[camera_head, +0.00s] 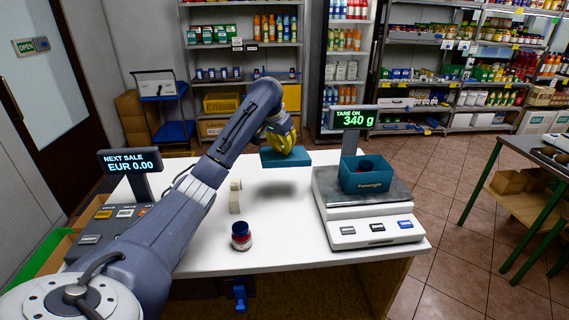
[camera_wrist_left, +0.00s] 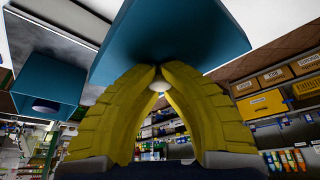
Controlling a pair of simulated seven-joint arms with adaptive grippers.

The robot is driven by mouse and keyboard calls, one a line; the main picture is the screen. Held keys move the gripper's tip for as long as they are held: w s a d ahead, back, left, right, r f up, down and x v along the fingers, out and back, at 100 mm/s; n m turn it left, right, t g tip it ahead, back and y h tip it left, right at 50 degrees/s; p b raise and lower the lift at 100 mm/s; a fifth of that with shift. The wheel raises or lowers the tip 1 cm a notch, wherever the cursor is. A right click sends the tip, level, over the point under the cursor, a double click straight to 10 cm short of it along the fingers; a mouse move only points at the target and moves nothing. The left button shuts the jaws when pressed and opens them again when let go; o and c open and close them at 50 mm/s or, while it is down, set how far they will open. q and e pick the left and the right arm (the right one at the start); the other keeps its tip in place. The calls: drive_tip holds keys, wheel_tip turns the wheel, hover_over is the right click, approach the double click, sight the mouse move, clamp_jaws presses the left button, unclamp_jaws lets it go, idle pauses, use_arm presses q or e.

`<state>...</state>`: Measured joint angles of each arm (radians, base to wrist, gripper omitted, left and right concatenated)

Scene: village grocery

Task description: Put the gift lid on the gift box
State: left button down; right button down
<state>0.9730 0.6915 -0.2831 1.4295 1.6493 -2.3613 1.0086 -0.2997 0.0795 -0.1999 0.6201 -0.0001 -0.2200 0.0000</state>
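The teal gift lid (camera_head: 290,159) hangs above the white counter, left of the scale, with its shadow below. My left gripper (camera_head: 285,147) is above it, its yellow fingers closed together on it. In the left wrist view, the fingertips (camera_wrist_left: 159,78) meet around a small pale knob at the teal lid (camera_wrist_left: 170,35). The open teal gift box (camera_head: 366,183) stands on the scale, with a dark-capped item inside. The box also shows in the left wrist view (camera_wrist_left: 42,92). My right gripper is not in view.
The scale (camera_head: 370,232) has a display (camera_head: 352,119) reading 340 g. A blue-capped jar (camera_head: 241,240) and a small pale block-like object (camera_head: 235,197) stand on the counter (camera_head: 280,255). A register (camera_head: 110,222) is at the left. The counter between the lid and the jar is mostly free.

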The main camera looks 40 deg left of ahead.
use_arm(q)
wheel_tip(320, 180, up, 17)
idle(1.1)
drive_tip(key=shift+f, duration=0.1)
drive_tip(key=t, duration=0.1)
hover_over(368, 161)
drive_tip(key=s, duration=0.2)
wheel_tip(368, 161, down, 6)
drive_tip(key=r, duration=0.1)
drive_tip(key=shift+m, duration=0.4)
drive_tip(key=shift+w+f, duration=0.1)
drive_tip(key=shift+f, duration=5.25)
drive_tip(key=shift+f, duration=0.1)
drive_tip(key=c, duration=1.5)
unclamp_jaws()
